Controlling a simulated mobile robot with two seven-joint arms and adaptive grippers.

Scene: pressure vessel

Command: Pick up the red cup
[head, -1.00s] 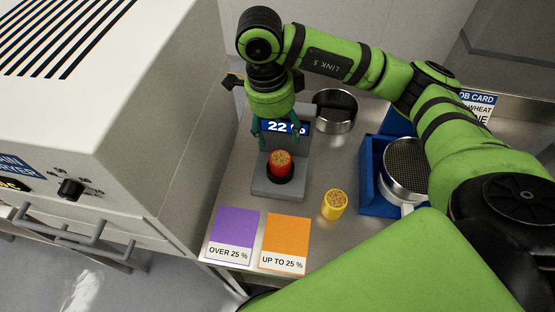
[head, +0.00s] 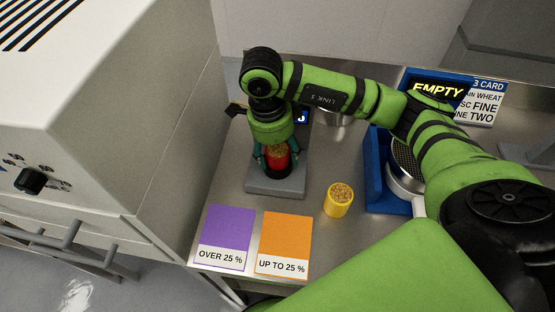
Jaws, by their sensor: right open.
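The red cup (head: 278,177), filled with grain, stands on the grey metering device (head: 275,190) in the head view. My right gripper (head: 276,163) points down over the cup, its teal fingers at either side of the cup's upper part. The fingers are open; whether they touch the cup I cannot tell. The device's display is mostly hidden behind my gripper. My left gripper is not in view.
A yellow cup (head: 339,199) of grain stands to the right. Purple (head: 226,232) and orange (head: 285,236) cards lie at the front. A blue holder (head: 376,181) with a sieve is at right, a metal bowl (head: 333,119) behind. A large white machine (head: 110,130) borders the left.

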